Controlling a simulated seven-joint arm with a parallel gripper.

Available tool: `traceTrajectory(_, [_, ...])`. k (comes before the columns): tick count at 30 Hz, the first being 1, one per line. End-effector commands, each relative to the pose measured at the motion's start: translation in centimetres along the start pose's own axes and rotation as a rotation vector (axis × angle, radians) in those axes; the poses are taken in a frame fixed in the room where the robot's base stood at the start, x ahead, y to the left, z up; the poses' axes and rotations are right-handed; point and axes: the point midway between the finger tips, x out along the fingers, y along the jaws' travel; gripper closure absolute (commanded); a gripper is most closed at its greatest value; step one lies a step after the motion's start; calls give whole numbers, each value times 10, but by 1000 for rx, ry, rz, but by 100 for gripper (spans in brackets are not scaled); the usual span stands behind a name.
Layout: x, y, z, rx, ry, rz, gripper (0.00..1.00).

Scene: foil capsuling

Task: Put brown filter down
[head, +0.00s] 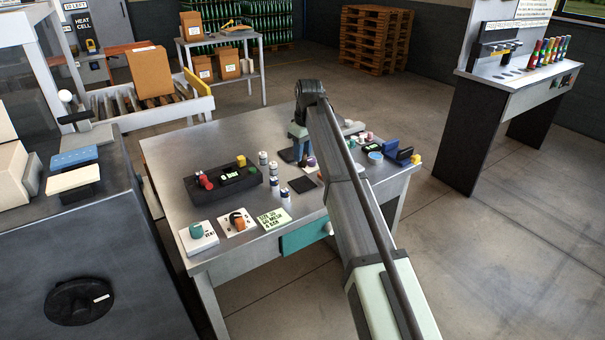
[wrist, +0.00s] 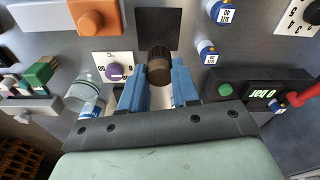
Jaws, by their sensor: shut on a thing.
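In the wrist view, my gripper (wrist: 159,78) has its two blue fingers closed on the brown filter (wrist: 158,63), a dark brown ribbed round cap. The filter shows between the fingertips, just beside the edge of a dark square pad (wrist: 159,24). I cannot tell from this view how high it is above the table. In the head view, my gripper (head: 297,150) is over the back middle of the grey table (head: 185,145), behind the dark pad (head: 302,184). The filter cannot be made out there.
A white card with a purple knob (wrist: 113,72) and a clear cup (wrist: 83,90) lie close beside my gripper. Several white-and-blue canisters (wrist: 208,52) stand on the other side. A black box with a green display (wrist: 258,90) is near them. The table's back left is clear.

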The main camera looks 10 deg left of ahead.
Motion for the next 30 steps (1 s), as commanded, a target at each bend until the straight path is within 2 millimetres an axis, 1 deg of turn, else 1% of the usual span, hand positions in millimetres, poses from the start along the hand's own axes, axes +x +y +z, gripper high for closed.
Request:
traceTrajectory(1, [10, -1, 2, 0, -1, 0, 100])
traceTrajectory(3, [21, -1, 4, 0, -2, -1, 100])
traceTrajectory(6, [31, 0, 4, 1, 0, 0, 100])
traceTrajectory(11, [42, 0, 6, 1, -1, 0, 100])
traceTrajectory(18, [69, 0, 9, 1, -1, 0, 100])
traceTrajectory(30, [73, 0, 9, 1, 0, 0, 100])
